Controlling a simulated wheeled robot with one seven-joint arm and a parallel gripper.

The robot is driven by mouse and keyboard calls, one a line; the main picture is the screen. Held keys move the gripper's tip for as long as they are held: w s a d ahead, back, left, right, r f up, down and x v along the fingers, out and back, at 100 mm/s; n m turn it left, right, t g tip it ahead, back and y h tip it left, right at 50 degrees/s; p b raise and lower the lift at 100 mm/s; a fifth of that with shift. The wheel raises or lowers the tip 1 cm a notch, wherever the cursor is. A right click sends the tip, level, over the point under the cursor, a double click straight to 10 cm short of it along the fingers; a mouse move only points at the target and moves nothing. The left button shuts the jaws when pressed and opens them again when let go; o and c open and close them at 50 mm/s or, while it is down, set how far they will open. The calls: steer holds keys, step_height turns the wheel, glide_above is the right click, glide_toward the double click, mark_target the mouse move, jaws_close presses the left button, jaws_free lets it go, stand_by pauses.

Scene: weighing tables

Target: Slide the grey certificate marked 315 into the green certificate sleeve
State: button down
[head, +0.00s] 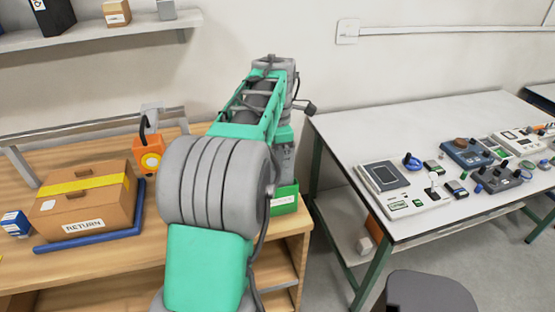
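A green open-topped holder with a white label (286,198) stands at the right end of the wooden bench; it looks like the green certificate sleeve, but its label is too small to read. My gripper (284,172) points down right above or at the top of this holder, partly hidden by my own arm. Its fingertips are not clear, so I cannot tell whether it is open or shut, or whether anything is in it. I cannot make out the grey certificate marked 315 in this view.
A cardboard box marked RETURN (85,203) sits on a blue tray (92,243) at the left, with an orange device (149,155) behind it. A gap separates the wooden bench (293,226) from the white table (345,140), which holds several instruments. A grey stool (428,291) stands in front.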

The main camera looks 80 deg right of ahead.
mark_target(278, 177)
steer(key=shift+f+b, duration=1.8)
steer(key=shift+f, duration=1.4)
steer(key=c, duration=1.5)
jaws_free()
steer(key=shift+r, duration=0.1)
step_height(278, 177, up, 8)
steer(key=shift+f, duration=0.15)
